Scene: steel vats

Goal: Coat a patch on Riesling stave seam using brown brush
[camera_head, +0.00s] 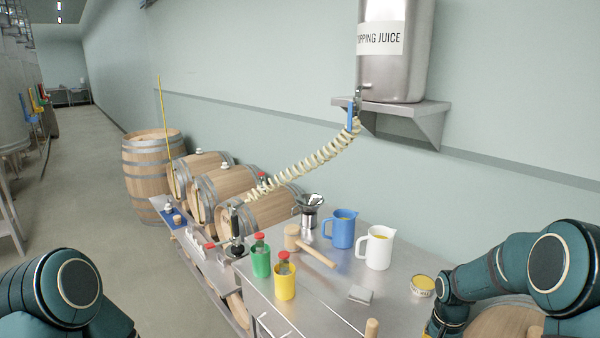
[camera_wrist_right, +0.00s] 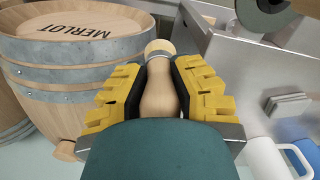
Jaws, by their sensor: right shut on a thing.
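My right gripper (camera_wrist_right: 160,88), with yellow finger pads, is shut on a wooden-handled tool (camera_wrist_right: 159,95) in the right wrist view. It looks like the brush: a pale band and a tan end show beyond the fingers. The rest is hidden behind the teal wrist. An upright barrel lettered MERLOT (camera_wrist_right: 55,60) stands to the left of the gripper, apart from it. No Riesling lettering is readable in either view.
The steel table (camera_head: 325,308) holds a blue pitcher (camera_head: 340,228), a white pitcher (camera_head: 376,247), a mallet (camera_head: 310,245), a grey block (camera_head: 360,294), and green (camera_head: 261,260) and yellow (camera_head: 285,281) cups. A coiled hose (camera_head: 305,167) hangs over several lying barrels (camera_head: 230,187).

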